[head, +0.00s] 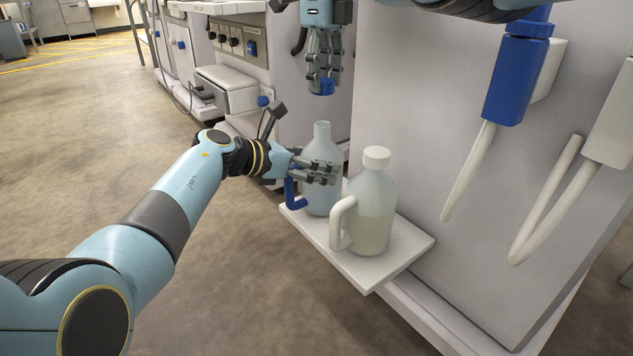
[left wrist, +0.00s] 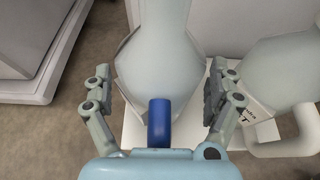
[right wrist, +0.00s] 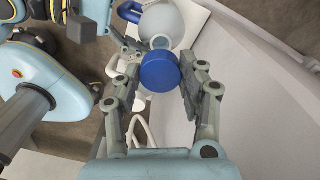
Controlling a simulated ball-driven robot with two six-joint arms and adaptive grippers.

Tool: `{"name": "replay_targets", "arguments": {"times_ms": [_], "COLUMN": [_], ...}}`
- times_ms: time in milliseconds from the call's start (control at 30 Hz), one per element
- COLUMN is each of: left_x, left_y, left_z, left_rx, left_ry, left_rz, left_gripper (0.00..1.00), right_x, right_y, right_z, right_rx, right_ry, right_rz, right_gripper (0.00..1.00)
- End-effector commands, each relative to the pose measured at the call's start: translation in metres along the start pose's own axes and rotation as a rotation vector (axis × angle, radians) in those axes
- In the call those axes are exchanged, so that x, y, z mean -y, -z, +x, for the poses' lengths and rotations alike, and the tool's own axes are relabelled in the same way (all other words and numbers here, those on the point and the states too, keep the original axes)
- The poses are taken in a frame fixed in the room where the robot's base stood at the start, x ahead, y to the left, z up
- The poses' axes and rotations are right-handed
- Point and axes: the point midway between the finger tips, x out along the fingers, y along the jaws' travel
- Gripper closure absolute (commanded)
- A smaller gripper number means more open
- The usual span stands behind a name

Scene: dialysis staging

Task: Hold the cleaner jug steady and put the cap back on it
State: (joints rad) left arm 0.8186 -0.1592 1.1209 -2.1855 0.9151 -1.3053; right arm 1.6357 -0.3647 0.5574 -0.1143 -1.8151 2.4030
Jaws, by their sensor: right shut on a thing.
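The cleaner jug (head: 321,150), translucent with a blue handle (head: 293,192), stands upright and uncapped on a white shelf. My left gripper (head: 322,174) reaches around its body from the left. In the left wrist view the jug (left wrist: 158,70) stands between the spread fingers (left wrist: 158,95), with the blue handle (left wrist: 160,122) toward the palm; I see gaps beside the fingers. My right gripper (head: 324,82) points down above the jug's neck, shut on the blue cap (head: 322,87). In the right wrist view the cap (right wrist: 159,71) sits between the fingertips, with the jug (right wrist: 168,24) beyond it.
A second jug (head: 371,210) with a white cap and white handle stands close to the right on the same shelf (head: 345,258). A large grey cabinet (head: 420,120) rises behind, with blue and white wand holders (head: 515,80). Open floor lies to the left.

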Motion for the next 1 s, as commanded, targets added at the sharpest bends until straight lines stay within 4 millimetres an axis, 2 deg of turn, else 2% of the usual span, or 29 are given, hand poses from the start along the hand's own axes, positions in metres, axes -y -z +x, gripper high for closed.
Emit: {"name": "replay_targets", "arguments": {"times_ms": [67, 533, 667, 900, 1000], "left_x": [0.000, 0.000, 0.000, 0.000, 0.000], "left_y": [0.000, 0.000, 0.000, 0.000, 0.000], "left_z": [0.000, 0.000, 0.000, 0.000, 0.000], "left_rx": [0.000, -0.001, 0.000, 0.000, 0.000], "left_ry": [0.000, 0.000, 0.000, 0.000, 0.000], "left_rz": [0.000, 0.000, 0.000, 0.000, 0.000], "left_gripper": [0.24, 0.84, 0.84, 0.84, 0.84], "right_x": [0.000, 0.000, 0.000, -0.001, -0.001], "right_y": [0.000, 0.000, 0.000, 0.000, -0.001], "right_z": [0.000, 0.000, 0.007, 0.041, 0.048], "right_rx": [0.000, 0.000, -0.002, -0.004, -0.004], "right_ry": [0.000, 0.000, -0.002, -0.003, -0.003], "right_rz": [0.000, 0.000, 0.000, 0.000, 0.000], "right_gripper": [0.72, 0.72, 0.72, 0.72, 0.72]}}
